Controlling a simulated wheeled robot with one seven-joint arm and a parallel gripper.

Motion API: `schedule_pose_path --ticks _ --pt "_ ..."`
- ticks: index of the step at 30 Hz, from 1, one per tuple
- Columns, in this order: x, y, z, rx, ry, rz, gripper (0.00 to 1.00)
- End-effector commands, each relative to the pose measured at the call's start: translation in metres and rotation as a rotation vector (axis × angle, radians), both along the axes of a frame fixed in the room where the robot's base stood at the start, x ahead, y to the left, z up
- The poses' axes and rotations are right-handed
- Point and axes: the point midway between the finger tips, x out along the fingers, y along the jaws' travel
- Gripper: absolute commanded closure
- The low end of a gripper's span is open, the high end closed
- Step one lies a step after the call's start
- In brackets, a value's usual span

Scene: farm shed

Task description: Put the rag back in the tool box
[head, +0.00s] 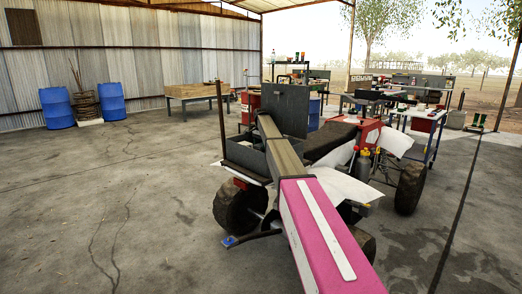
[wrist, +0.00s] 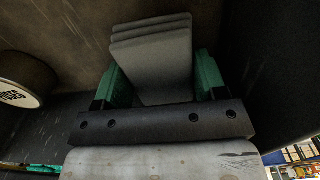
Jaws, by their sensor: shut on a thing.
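The rag (wrist: 152,62) is a grey, folded, layered cloth in the wrist view. My gripper (wrist: 162,84) has its green fingers shut on both sides of it. Dark walls of the tool box (wrist: 60,35) surround the rag and the fingers in the wrist view. Whether the rag touches the box floor I cannot tell. In the head view the dark tool box (head: 243,157) sits on the quad bike with its lid (head: 285,109) raised. My arm reaches over it and hides its inside, my gripper and the rag.
A round container with a pale lettered label (wrist: 18,94) lies to the left of the rag in the wrist view. The red and white quad bike (head: 338,147) carries the box. Blue barrels (head: 111,100) and a wooden table (head: 190,92) stand farther back. The left floor is clear.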

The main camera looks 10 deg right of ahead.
Motion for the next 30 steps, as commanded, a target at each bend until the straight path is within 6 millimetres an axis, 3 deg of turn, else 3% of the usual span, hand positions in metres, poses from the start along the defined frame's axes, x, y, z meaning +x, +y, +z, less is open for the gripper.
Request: schedule_pose_path --ticks 4,16,17,18,30 --pt "0.0 0.0 -0.021 -0.001 0.001 0.0 0.61" --pt "0.0 0.0 -0.026 0.0 0.0 0.0 0.61" --pt "0.0 0.0 -0.025 0.0 0.0 0.0 0.25" --pt "0.0 0.0 -0.025 0.0 0.0 0.0 0.12" --pt "0.0 0.0 -0.02 0.001 -0.001 0.0 0.09"
